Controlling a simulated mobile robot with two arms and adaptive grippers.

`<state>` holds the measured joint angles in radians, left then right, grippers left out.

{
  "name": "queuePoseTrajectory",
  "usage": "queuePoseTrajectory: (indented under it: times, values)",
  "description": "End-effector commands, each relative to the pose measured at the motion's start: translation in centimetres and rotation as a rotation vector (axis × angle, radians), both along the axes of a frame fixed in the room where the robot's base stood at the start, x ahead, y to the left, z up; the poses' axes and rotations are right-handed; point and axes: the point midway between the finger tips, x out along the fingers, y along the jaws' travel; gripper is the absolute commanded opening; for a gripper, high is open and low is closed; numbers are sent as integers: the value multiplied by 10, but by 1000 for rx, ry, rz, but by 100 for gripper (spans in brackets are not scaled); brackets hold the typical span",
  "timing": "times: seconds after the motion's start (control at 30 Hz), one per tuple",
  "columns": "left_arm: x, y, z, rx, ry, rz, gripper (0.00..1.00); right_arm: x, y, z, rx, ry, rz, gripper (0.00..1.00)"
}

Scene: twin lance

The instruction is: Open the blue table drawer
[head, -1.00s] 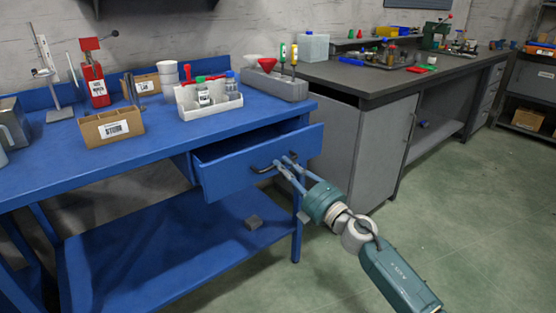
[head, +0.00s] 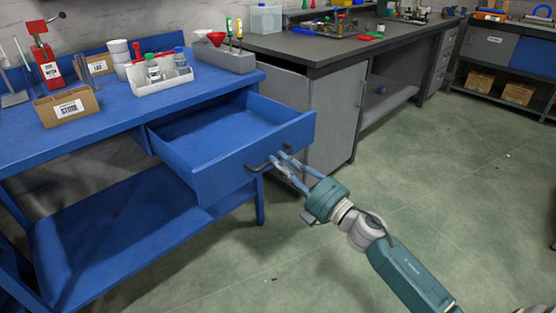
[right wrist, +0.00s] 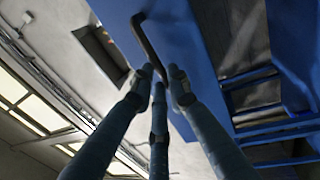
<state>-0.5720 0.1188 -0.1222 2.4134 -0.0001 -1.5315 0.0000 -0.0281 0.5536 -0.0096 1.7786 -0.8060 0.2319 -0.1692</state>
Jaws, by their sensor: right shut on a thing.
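The blue table drawer (head: 245,155) is pulled well out from under the blue table (head: 115,115), and its inside looks empty. Its dark bar handle (head: 262,163) is on the front panel. My right gripper (head: 283,162) is shut on this handle, with its arm coming in from the lower right. In the right wrist view, the gripper fingers (right wrist: 160,78) close around the dark handle (right wrist: 148,45) against the blue drawer front (right wrist: 185,45). My left gripper is not in view.
On the tabletop stand a white bottle rack (head: 160,82), a cardboard box (head: 66,106), a red device (head: 47,68) and a grey holder (head: 226,58). A grey cabinet (head: 335,115) stands close behind the drawer's right side. The green floor (head: 420,170) at right is clear.

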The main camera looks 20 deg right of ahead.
Motion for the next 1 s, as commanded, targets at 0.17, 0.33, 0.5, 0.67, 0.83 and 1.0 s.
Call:
queuePoseTrajectory:
  times: [0.17, 0.33, 0.5, 0.67, 0.83, 1.0]
  values:
    - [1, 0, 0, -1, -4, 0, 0, -1, 0, 0, 0, -1, 0, 0]
    - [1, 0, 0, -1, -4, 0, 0, -1, -1, 0, 0, -1, 0, 0]
    - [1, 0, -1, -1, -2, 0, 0, -1, -1, 0, 0, 0, 0, 35]
    - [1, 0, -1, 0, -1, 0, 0, 0, 0, 0, 0, 0, 0, 35]
    - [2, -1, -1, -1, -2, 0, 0, -5, -2, -2, 2, 2, -1, 35]
    - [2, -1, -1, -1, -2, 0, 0, -28, -10, -8, 1, 5, -2, 35]
